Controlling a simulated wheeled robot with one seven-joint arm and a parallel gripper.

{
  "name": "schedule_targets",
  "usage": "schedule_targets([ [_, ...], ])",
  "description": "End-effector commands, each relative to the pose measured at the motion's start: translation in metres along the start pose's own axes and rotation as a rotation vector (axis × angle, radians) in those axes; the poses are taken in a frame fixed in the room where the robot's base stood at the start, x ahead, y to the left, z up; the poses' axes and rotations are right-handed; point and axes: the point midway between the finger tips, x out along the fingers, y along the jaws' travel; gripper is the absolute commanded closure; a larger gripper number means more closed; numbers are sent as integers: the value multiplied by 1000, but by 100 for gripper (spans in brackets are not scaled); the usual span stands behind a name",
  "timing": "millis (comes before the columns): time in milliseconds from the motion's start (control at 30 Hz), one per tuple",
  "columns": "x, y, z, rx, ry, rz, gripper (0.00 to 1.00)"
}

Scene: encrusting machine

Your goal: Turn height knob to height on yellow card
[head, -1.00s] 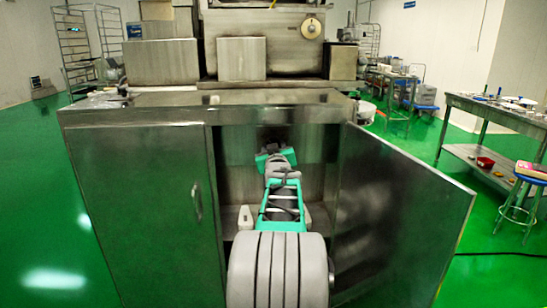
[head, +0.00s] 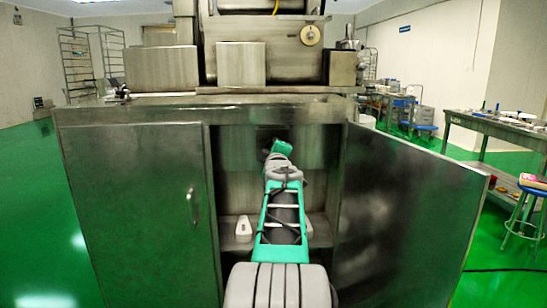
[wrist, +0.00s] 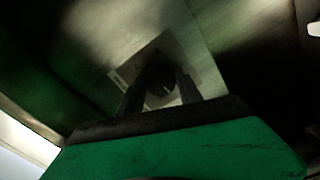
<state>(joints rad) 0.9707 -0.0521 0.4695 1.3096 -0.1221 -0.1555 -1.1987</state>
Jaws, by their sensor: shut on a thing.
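In the wrist view, a dark round knob (wrist: 160,88) stands on a pale square plate (wrist: 188,52) inside the open cabinet. The fingers of my gripper (wrist: 158,82) are on either side of the knob and closed on it. The knob's markings are too dark to read. In the head view, my gripper reaches into the cabinet's right bay, and my own arm hides the knob and the fingertips. I cannot make out a yellow card in either view.
The open cabinet door (head: 410,210) stands to the right of my arm, and the closed left door (head: 135,220) is on the other side. The cabinet top (head: 170,108) is above my arm. A machine with a round dial (head: 310,35) stands on top.

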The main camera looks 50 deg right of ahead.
Motion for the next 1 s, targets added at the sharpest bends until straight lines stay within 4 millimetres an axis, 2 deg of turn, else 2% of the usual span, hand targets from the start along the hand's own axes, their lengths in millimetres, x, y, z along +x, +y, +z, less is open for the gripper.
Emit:
schedule_targets([
  [200, 0, -2, 1, -179, 0, 0, 98],
  [500, 0, -1, 1, -345, 0, -2, 98],
  [1000, 0, 0, 0, -408, 0, -2, 98],
])
